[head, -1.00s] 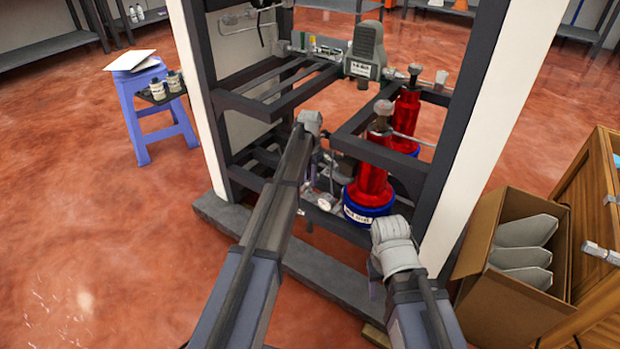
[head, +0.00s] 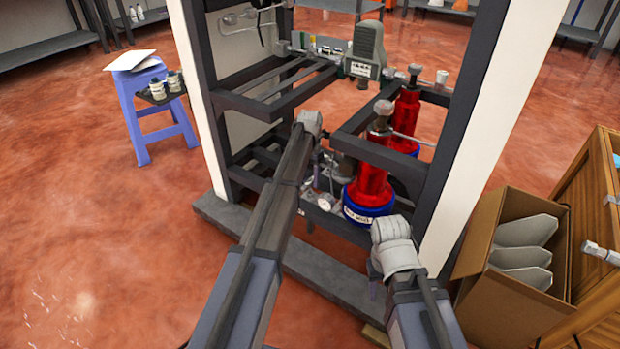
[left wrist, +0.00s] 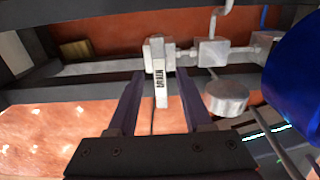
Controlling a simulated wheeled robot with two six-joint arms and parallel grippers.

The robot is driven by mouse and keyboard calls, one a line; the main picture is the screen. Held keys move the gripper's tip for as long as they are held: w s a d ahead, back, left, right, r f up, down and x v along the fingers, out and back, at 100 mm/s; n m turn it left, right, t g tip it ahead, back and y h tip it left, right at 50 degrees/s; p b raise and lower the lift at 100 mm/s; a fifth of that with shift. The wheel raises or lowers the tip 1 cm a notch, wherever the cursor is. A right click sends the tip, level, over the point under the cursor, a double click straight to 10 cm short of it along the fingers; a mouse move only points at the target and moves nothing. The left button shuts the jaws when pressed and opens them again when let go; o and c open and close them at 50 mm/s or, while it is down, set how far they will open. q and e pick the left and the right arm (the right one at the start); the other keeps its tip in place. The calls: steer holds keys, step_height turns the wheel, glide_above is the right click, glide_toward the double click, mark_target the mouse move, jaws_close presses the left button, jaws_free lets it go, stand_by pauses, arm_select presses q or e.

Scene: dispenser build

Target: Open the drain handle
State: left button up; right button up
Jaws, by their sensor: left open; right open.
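The drain handle (left wrist: 161,92) is a pale, flat lever with dark lettering, hanging from a grey metal valve block (left wrist: 157,52) on a pipe in the left wrist view. My left gripper (left wrist: 160,80) is open, with one dark purple finger on each side of the lever and visible gaps between. In the head view my left arm reaches into the lower part of the frame, and its gripper and the handle are hard to make out there. My right gripper (head: 374,290) is mostly hidden behind its own wrist; only a purple sliver shows, in front of the frame.
Red cylinders with blue bases (head: 368,208) stand in the dark metal frame (head: 395,162), right of my left arm. A round metal part (left wrist: 227,97) is close right of my left fingers. A cardboard box (head: 480,290) stands at the right.

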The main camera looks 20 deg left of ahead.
mark_target(310, 181)
arm_select(q)
steer(key=shift+r, duration=0.1)
step_height(310, 181, up, 8)
steer(key=p, duration=0.8)
steer(key=shift+f, duration=0.2)
